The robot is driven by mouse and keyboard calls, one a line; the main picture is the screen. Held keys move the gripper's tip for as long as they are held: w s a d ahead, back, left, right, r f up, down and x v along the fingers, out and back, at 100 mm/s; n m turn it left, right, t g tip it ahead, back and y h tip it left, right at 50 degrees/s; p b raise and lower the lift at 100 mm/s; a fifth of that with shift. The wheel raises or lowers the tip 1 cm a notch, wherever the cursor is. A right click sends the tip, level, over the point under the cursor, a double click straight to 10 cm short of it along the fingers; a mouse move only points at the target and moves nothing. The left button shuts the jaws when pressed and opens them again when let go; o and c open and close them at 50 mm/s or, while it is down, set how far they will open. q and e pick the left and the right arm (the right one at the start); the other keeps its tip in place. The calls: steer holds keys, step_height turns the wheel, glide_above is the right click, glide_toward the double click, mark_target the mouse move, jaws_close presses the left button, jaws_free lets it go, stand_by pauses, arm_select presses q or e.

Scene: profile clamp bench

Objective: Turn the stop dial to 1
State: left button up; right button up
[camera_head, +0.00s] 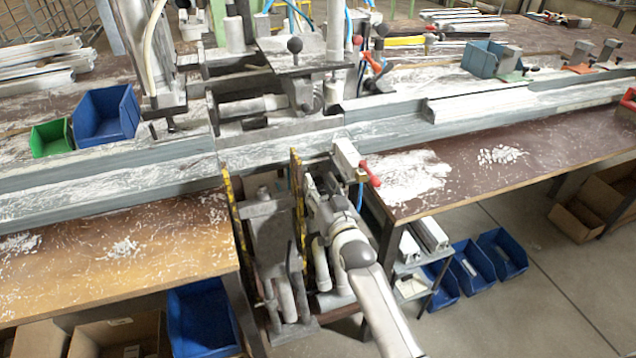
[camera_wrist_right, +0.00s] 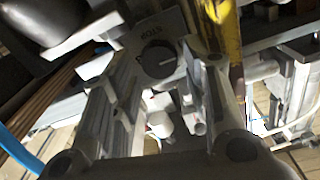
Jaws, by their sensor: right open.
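The stop dial (camera_wrist_right: 158,58) is a dark round knob on a grey plate, with "STOP" lettered upside down above it in the right wrist view. A light pointer line on it points to the right in that view. No numbers can be read around it. My right gripper (camera_wrist_right: 160,75) is open, one finger on each side of the dial in the picture. Whether the fingers touch it cannot be told. In the head view my right gripper (camera_head: 309,190) is at the front of the machine and the dial cannot be made out. My left gripper is not in view.
Yellow-edged upright plates (camera_head: 298,200) stand close beside my right gripper. A long grey rail (camera_head: 110,190) crosses the bench. Blue bins (camera_head: 105,115) stand on and under the bench.

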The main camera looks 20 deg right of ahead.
steer(key=shift+w, duration=0.9)
steer(key=c, duration=0.7)
steer(key=shift+c, duration=0.2)
